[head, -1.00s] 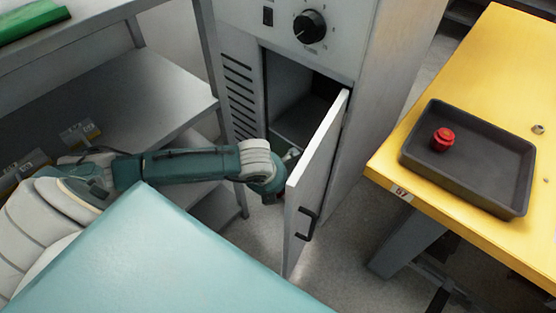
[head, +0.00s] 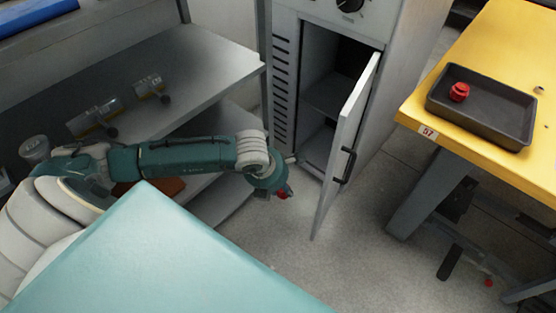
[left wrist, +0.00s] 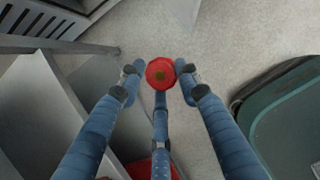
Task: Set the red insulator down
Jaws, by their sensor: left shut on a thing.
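A red insulator (left wrist: 160,73) is gripped between the fingers of my left gripper (left wrist: 158,80) in the left wrist view. It is round with a brownish centre. In the head view, the left gripper (head: 277,190) hangs in front of the open cabinet, with a bit of the red insulator (head: 283,194) showing at its tip, above the floor. A second red insulator (head: 459,92) stands in a dark tray (head: 490,131) on the yellow table. My right gripper is not in view.
The grey cabinet (head: 288,75) has its door (head: 345,150) swung open, with a handle facing out. The yellow table (head: 425,112) stands right. Grey shelves (head: 205,65) with small items stand left. A small red thing (head: 488,283) lies low at right. Floor (head: 300,255) shows between.

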